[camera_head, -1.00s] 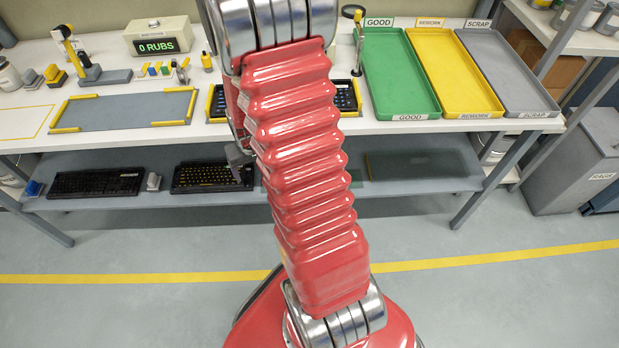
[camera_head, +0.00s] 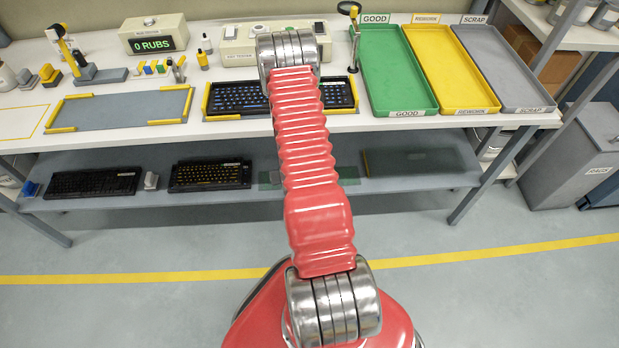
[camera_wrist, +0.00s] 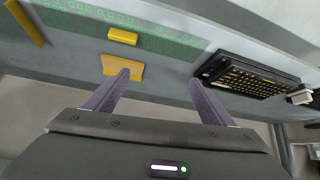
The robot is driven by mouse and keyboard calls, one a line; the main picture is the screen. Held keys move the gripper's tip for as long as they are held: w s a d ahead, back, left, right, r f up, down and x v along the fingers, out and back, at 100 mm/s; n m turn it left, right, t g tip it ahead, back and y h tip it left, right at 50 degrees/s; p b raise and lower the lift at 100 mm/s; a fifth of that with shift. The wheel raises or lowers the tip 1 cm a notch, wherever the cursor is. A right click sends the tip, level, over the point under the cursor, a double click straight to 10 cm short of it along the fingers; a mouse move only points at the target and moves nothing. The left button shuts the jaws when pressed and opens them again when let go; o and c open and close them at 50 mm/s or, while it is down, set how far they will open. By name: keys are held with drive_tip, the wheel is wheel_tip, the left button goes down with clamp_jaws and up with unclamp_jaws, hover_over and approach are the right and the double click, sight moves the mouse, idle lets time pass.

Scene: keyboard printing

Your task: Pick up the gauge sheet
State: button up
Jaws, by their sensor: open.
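A green sheet with rows of printed marks, which looks like the gauge sheet, lies on the lower shelf. In the wrist view the sheet (camera_wrist: 180,42) runs across the upper left, with a yellow block (camera_wrist: 123,37) on it and a yellow tab (camera_wrist: 122,67) at its near edge. In the head view the sheet (camera_head: 347,172) shows only beside my arm, which hides part of it. In the wrist view my gripper (camera_wrist: 158,78) is open and empty. The left finger's tip overlaps the yellow tab in the picture; I cannot tell whether they touch.
A keyboard with yellow legends (camera_wrist: 245,78) lies beside the sheet, near my right finger in the wrist view. The worktop (camera_head: 385,122) overhangs the lower shelf (camera_head: 290,197). Another black keyboard (camera_head: 95,183) lies further left. The floor in front is clear.

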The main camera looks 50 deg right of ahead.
drive_tip(key=s+d+f+m+t+h, duration=0.2)
drive_tip(key=s+f+h, duration=0.3)
drive_tip(key=s+f, duration=0.4)
drive_tip(key=shift+d+f+t, duration=0.3)
drive_tip(key=shift+d+t, duration=0.2)
drive_tip(key=shift+x, duration=4.35)
drive_tip(key=shift+x, duration=2.6)
drive_tip(key=shift+c, duration=0.6)
